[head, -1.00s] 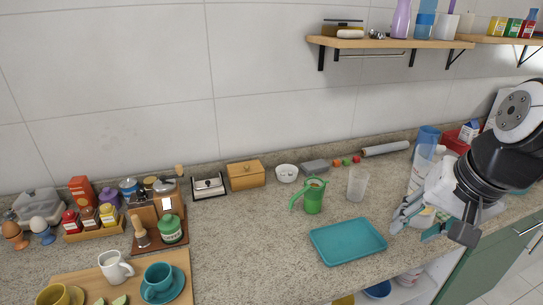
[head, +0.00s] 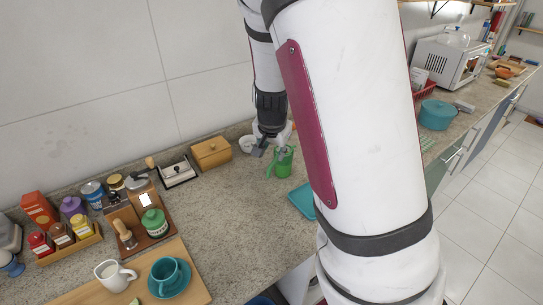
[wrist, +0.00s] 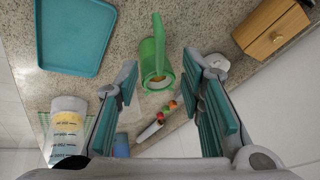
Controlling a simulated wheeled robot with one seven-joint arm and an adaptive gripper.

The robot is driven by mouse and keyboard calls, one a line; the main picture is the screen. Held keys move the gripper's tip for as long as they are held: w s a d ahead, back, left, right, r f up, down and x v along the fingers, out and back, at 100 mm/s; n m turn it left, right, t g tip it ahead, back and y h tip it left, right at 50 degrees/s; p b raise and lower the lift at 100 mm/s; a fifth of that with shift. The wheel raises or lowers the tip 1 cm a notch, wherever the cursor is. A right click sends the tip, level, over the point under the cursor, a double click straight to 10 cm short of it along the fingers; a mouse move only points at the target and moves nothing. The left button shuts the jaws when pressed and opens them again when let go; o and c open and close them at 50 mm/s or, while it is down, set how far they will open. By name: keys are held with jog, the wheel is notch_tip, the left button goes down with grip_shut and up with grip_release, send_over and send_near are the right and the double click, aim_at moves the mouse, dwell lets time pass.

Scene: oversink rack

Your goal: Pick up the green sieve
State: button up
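The green sieve (head: 284,164) stands on the granite counter; it looks like a green cup with a side handle. It also shows in the wrist view (wrist: 153,61), with its handle pointing up the picture. My gripper (wrist: 161,72) is open, with its teal-padded fingers apart on the left and right of the sieve's body in the wrist view. I cannot tell how far the fingertips are above it or whether they touch it. In the head view my gripper (head: 270,147) is at the sieve, partly overlapping it. Nothing is held.
A teal tray (wrist: 75,36) lies beside the sieve. A wooden box (head: 211,152) and a white bowl (head: 247,144) stand near the wall. My arm hides much of the counter in the head view.

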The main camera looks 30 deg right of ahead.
aim_at(272, 164)
jog(key=b+x, duration=0.1)
jog(key=x, duration=0.5)
jog(key=shift+d, duration=0.1)
jog(key=shift+b+x, duration=0.3)
jog(key=shift+x, duration=1.85)
grip_shut()
